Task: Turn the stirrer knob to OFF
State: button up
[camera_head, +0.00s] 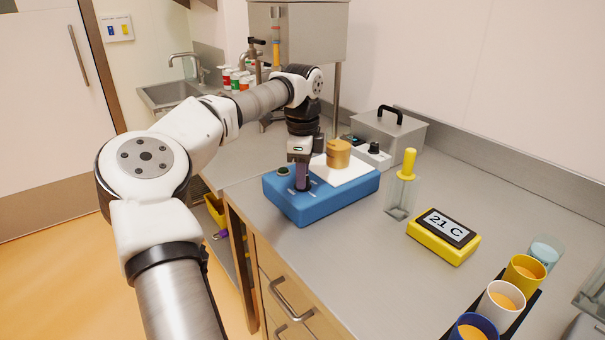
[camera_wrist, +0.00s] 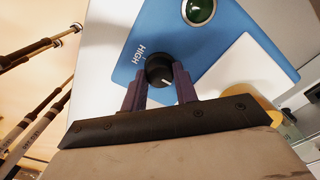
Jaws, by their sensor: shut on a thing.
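The stirrer is a blue box (camera_head: 335,200) on the steel counter, with a white plate on top. Its black knob (camera_wrist: 159,70) has a white pointer line and sits beside the printed word HIGH in the wrist view. My gripper (camera_wrist: 160,84) is shut on the knob, with one purple finger on each side of it. In the head view my gripper (camera_head: 302,184) points down at the front of the box and hides the knob. A dark green round lamp or button (camera_wrist: 199,10) is beside the knob; it also shows in the head view (camera_head: 283,170). No OFF label is readable.
A tan lidded jar (camera_head: 338,153) stands on the white plate. To the right are a glass holder with a yellow-handled tool (camera_head: 408,165), a yellow 21 C display (camera_head: 444,236) and several cups (camera_head: 502,300). A metal box (camera_head: 388,133) stands behind.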

dwell(0.4)
jog(key=o, duration=1)
notch_tip(320, 180, up, 14)
jog(key=shift+f, duration=0.1)
